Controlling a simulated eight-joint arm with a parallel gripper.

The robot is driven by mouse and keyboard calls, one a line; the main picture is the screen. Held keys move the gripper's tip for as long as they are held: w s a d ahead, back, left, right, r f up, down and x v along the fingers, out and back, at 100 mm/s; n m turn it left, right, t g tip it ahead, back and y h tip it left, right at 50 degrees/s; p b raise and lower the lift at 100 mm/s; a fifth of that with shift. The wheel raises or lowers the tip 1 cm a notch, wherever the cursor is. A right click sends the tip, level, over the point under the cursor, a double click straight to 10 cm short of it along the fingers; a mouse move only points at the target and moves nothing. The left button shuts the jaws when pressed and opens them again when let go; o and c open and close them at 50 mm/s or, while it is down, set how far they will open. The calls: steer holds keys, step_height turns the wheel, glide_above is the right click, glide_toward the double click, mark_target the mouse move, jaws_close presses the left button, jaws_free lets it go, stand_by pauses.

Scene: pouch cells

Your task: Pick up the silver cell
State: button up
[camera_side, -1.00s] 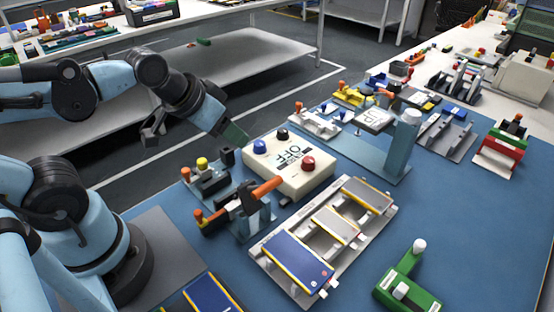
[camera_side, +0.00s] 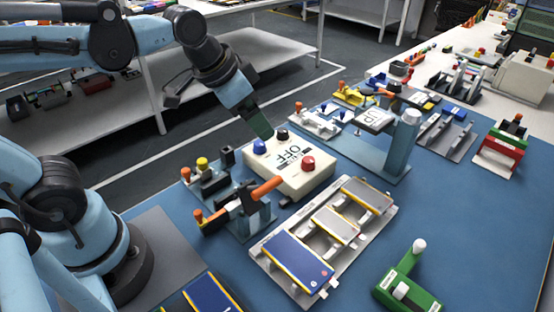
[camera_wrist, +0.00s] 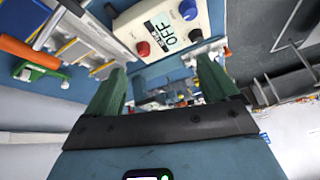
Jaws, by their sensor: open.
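Two silver-grey cells with yellow edges lie in a pale rack (camera_side: 262,252): a smaller one (camera_side: 338,224) in the middle slot and a larger one (camera_side: 366,193) in the far slot. I cannot tell which one the task means. A blue cell (camera_side: 298,260) lies in the near slot. My gripper (camera_side: 262,130) is open, its dark green fingers above the back left corner of the control box, well away from the cells. In the wrist view, my gripper (camera_wrist: 162,88) shows nothing between its fingers, and part of the rack shows at upper left.
The white control box (camera_side: 296,177), with knobs and an "OFF" display, stands between my gripper and the rack. An orange-handled clamp (camera_side: 264,190) stands left of the rack, a blue-grey post (camera_side: 403,140) behind it. A green fixture (camera_side: 408,282) is at front right.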

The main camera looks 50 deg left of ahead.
steer(key=w+d+r+m+g, duration=0.2)
steer(key=w+d+m, duration=0.2)
steer(key=w+d, duration=0.1)
steer(key=m+g, duration=0.4)
steer(key=m, duration=0.7)
glide_above(367, 194)
steer(key=shift+y, duration=0.3)
steer(key=f, duration=1)
steer(key=shift+s+f, duration=0.2)
steer(key=shift+f, duration=0.1)
steer(key=shift+w+f, duration=0.15)
steer(key=shift+f, duration=1.2)
steer(key=shift+w+f, duration=0.1)
steer(key=shift+f, duration=1.2)
steer(key=c, duration=1.1)
